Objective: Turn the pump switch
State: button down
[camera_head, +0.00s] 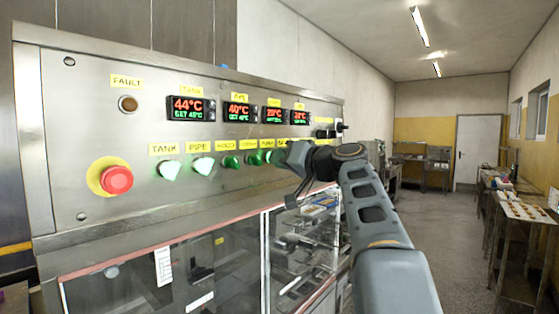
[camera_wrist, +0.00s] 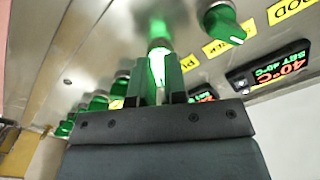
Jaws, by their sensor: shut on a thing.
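My gripper (camera_head: 297,156) is at the switch row on the right of the steel control panel. In the wrist view its two fingers (camera_wrist: 158,80) stand on either side of a green switch knob (camera_wrist: 157,62) that shows a bright lit face, and they are shut on it. I cannot read the label of this switch, so I cannot tell from the words whether it is the pump switch. In the head view the held knob is hidden behind the gripper. Other green knobs (camera_head: 231,161) stand in the same row, to the left of my gripper.
The panel (camera_head: 140,75) carries a red emergency button (camera_head: 118,180), lit TANK (camera_head: 168,170) and PIPE (camera_head: 202,166) switches and red-green temperature displays (camera_head: 190,109). A glass-fronted cabinet (camera_head: 225,275) lies below. Neighbouring knobs (camera_wrist: 223,24) are close to the fingers. The aisle floor (camera_head: 440,230) at right is clear.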

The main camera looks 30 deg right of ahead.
jog(key=c, duration=1.2)
grip_release()
jog(key=shift+o, duration=0.2)
jog(key=b+v, duration=0.4)
jog(key=v, duration=0.9)
jog(key=shift+s, duration=0.4)
jog(key=shift+d, duration=0.1)
